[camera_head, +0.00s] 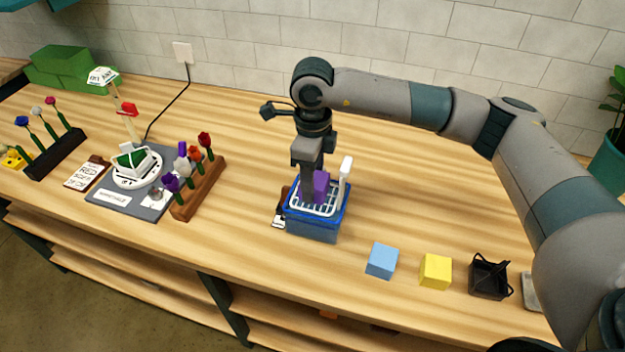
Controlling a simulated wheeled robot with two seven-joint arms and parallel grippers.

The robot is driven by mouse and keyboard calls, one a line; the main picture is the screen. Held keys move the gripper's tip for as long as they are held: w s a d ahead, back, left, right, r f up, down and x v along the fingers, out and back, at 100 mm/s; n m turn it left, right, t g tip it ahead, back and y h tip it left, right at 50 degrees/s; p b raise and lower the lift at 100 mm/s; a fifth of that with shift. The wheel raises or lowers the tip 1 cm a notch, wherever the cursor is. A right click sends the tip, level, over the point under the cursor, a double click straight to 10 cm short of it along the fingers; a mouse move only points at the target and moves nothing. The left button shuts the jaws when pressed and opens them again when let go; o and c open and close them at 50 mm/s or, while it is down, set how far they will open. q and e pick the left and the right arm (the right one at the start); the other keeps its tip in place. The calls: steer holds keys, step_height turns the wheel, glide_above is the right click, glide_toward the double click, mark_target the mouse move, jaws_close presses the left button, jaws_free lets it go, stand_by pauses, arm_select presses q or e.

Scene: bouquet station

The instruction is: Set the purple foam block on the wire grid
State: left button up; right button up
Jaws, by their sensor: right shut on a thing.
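The purple foam block (321,184) is at the blue tub (312,229), over the white wire grid (299,209) in the tub's top. My right gripper (313,192) points straight down there and is shut on the block. The gripper hides part of the block and of the grid. I cannot tell whether the block's underside touches the wires. My left gripper is not in view.
A white-handled thing (345,168) stands up at the tub's right rim. A light blue block (382,261), a yellow block (435,271) and a black basket (488,278) are to the right. A flower rack (199,190) is to the left. The table behind the tub is clear.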

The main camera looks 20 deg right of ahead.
stand_by(0.3)
stand_by(0.5)
steer(key=o, duration=1.5)
steer(key=shift+r, duration=0.1)
steer(key=shift+r+p, duration=0.65)
steer(key=shift+r, duration=2.7)
